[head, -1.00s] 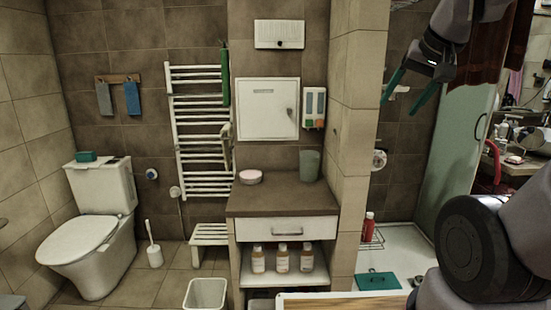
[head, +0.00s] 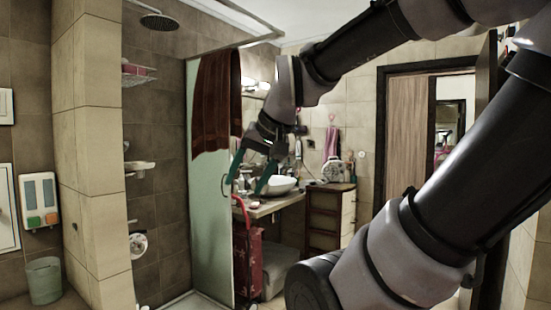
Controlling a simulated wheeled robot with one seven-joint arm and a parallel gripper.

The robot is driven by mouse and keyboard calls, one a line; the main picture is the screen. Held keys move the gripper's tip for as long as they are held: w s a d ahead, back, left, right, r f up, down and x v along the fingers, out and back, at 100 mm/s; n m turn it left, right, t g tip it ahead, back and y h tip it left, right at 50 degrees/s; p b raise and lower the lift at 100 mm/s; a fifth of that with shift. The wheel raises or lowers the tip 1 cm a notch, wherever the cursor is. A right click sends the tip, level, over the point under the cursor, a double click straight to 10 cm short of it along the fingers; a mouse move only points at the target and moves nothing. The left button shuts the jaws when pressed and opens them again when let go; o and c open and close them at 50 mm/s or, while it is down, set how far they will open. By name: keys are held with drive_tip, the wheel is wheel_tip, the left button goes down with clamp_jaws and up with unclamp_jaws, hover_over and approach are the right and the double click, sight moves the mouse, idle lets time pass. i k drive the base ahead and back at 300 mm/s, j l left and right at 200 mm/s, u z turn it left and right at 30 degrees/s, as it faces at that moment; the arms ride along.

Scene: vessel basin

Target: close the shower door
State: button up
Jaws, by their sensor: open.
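The shower door (head: 208,215) is a pale green frosted glass panel in the middle of the head view. It stands open, with the shower opening to its left. A dark red-brown towel (head: 214,105) hangs over its upper part. My gripper (head: 245,188) has two teal fingers spread apart with nothing between them. In the picture it overlaps the right edge of the door; I cannot tell whether it touches the glass. The door's handle is not clear behind the fingers.
A tiled pillar (head: 92,150) bounds the shower on the left. Right of the door are a washbasin (head: 279,185) on a counter, a red object (head: 248,265) beneath it and a drawer cabinet (head: 327,215). A doorway is farther right.

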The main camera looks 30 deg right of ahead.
sight(211, 211)
drive_tip(key=z, duration=0.45)
drive_tip(key=u, duration=0.3)
drive_tip(key=i+l+u, duration=0.25)
drive_tip(key=l+u, duration=0.25)
drive_tip(key=i+l+u, duration=0.2)
drive_tip(key=l, duration=0.15)
drive_tip(key=i+l, duration=0.15)
drive_tip(key=l, duration=0.3)
drive_tip(key=i+l+u, duration=0.1)
drive_tip(key=l, duration=0.3)
drive_tip(key=i+l, duration=0.15)
drive_tip(key=l, duration=0.3)
drive_tip(key=i+l+u, duration=0.1)
drive_tip(key=l, duration=0.35)
drive_tip(key=i+l, duration=0.15)
drive_tip(key=l, duration=0.3)
